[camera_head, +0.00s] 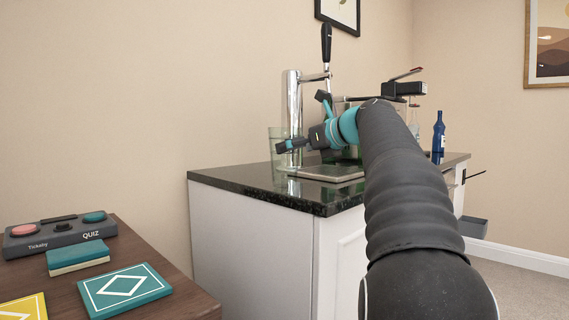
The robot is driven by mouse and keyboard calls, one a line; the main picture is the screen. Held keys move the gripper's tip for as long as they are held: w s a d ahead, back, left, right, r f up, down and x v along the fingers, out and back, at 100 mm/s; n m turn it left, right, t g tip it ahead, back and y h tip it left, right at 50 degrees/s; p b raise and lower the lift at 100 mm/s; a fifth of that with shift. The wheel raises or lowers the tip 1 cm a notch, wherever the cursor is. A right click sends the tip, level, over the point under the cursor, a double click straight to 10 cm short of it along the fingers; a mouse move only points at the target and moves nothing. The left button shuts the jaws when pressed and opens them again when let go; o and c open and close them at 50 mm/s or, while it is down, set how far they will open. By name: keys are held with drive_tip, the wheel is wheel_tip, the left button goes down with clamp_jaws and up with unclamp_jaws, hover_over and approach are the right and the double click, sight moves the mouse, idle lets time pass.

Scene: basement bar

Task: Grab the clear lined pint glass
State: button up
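A clear, faintly green pint glass (276,134) stands upright at the left end of the dark counter, beside the chrome beer tap. Any lines on it are too small to make out. My gripper (300,121) is at the counter with its two dark and teal fingers spread apart. One finger points left across the front of the glass, and the other points up near the tap column. Nothing shows between the fingers. I cannot tell whether the near finger touches the glass.
The chrome tap column (292,100) and black tap handle (326,44) rise close to my gripper. A metal drip tray (328,173) lies below. A blue bottle (438,133) stands further right. A wooden table (170,300) with a quiz buzzer box (60,236) is at front left.

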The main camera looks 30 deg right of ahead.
drive_tip(key=x, duration=0.4)
drive_tip(key=shift+w+f, duration=0.1)
drive_tip(key=shift+w, duration=0.15)
drive_tip(key=c, duration=1.4)
drive_tip(key=shift+c, duration=0.2)
